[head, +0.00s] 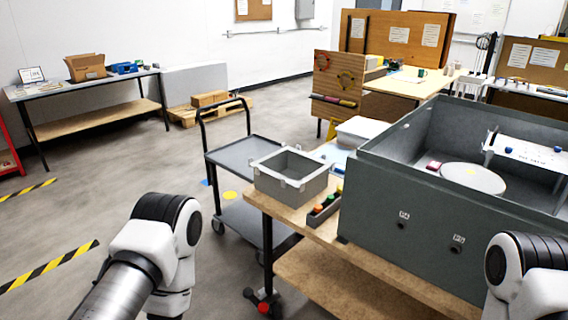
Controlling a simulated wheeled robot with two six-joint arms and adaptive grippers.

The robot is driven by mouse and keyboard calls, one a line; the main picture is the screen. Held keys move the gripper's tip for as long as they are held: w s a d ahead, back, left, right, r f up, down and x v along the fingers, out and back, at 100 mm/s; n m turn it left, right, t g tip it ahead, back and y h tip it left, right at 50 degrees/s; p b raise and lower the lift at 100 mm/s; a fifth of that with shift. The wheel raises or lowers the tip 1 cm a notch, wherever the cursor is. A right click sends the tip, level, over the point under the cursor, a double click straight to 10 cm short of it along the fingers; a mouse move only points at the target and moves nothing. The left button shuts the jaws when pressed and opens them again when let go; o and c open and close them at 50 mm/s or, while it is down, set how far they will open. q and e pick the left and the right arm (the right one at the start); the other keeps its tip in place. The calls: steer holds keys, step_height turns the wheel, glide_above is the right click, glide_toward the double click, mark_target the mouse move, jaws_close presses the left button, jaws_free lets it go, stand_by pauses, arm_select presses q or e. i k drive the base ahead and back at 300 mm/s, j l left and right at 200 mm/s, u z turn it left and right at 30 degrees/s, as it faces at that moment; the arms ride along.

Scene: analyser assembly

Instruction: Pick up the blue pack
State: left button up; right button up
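A small blue object (124,68) lies on the far left table (80,84), beside an open cardboard box; it is too small to tell for certain that it is the blue pack. Two smaller blue pieces (508,150) sit on the white bracket inside the big grey bin at the right. Only links of my two arms show, at the lower left and lower right. Neither gripper is in the picture, and both are far from the left table.
A two-shelf cart (243,152) stands mid-floor. A wooden workbench (284,212) carries a grey tray (290,172) and the big grey bin (420,215) close in front. A pallet (208,112) lies by the wall. Floor is open at the left, with striped tape.

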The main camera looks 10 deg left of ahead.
mark_target(339, 168)
steer(key=i+j+u, duration=0.75)
steer(key=u, duration=0.15)
steer(key=i+j+u, duration=0.15)
steer(key=i+u, duration=0.75)
steer(key=i+z, duration=0.4)
steer(key=i, duration=0.2)
steer(key=i+j+z, duration=0.4)
steer(key=i, duration=0.15)
steer(key=i+z, duration=0.2)
steer(key=z, duration=0.3)
steer(key=i+z, duration=0.2)
steer(key=z, duration=0.3)
steer(key=i+j+z, duration=0.1)
steer(key=z, duration=0.4)
steer(key=i+j+z, duration=0.2)
steer(key=z, duration=0.25)
steer(key=i+j+z, duration=0.1)
steer(key=j+z, duration=0.15)
steer(key=z, duration=0.25)
steer(key=i+j+z, duration=0.1)
steer(key=j+z, duration=0.15)
steer(key=z, duration=0.25)
